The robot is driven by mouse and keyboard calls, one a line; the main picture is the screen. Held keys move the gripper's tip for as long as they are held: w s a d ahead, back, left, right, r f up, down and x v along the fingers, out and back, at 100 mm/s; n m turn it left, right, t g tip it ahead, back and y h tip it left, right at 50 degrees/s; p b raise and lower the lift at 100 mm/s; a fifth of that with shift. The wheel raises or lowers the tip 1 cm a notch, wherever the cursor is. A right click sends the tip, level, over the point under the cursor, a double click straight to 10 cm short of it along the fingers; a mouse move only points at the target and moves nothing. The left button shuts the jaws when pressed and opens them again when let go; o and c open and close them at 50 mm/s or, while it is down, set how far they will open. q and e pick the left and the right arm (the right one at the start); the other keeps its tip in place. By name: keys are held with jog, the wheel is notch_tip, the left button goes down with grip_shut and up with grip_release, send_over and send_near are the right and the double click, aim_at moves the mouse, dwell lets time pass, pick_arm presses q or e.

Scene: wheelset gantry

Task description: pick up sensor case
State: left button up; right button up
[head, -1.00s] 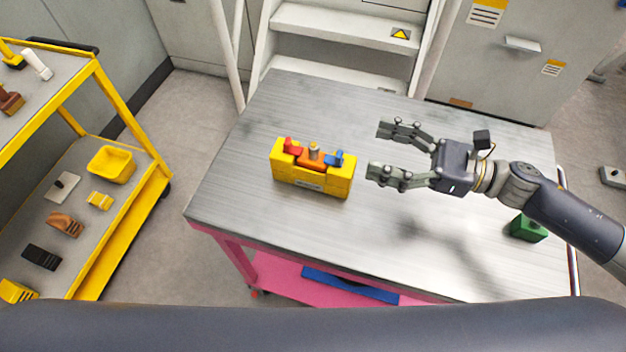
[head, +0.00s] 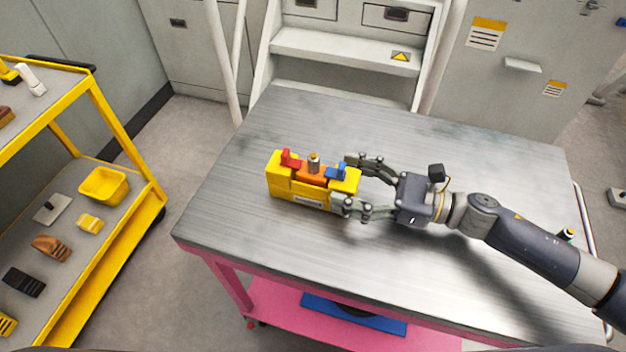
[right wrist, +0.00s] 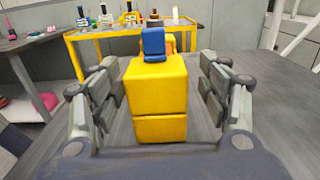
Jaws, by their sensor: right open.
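The sensor case (head: 297,190) is a yellow box with red, orange and blue parts and a metal knob on top. It stands upright on the metal table, left of the middle. My right gripper (head: 347,186) is open at its right end, with one finger on the far side and one on the near side. In the right wrist view the case (right wrist: 158,95) stands between the two open fingers (right wrist: 158,108), with gaps showing on both sides. The blue part faces that camera. My left gripper is in neither view.
The metal table (head: 235,205) has bare room around the case. A yellow cart (head: 128,232) with several small items stands at the left. White steps (head: 345,50) stand behind the table. A blue item (head: 350,313) lies on the pink lower shelf (head: 265,312).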

aim_at(325, 177)
jog(key=p+x, duration=0.1)
jog(key=x, duration=0.3)
jog(key=shift+s+r+p, duration=0.15)
jog(key=shift+r+p, duration=0.1)
jog(key=shift+p, duration=0.1)
jog(key=shift+a+f, duration=0.15)
jog(key=shift+a, duration=0.3)
jog(key=shift+d, duration=0.1)
jog(key=c, duration=1.3)
jog(key=shift+c, duration=0.2)
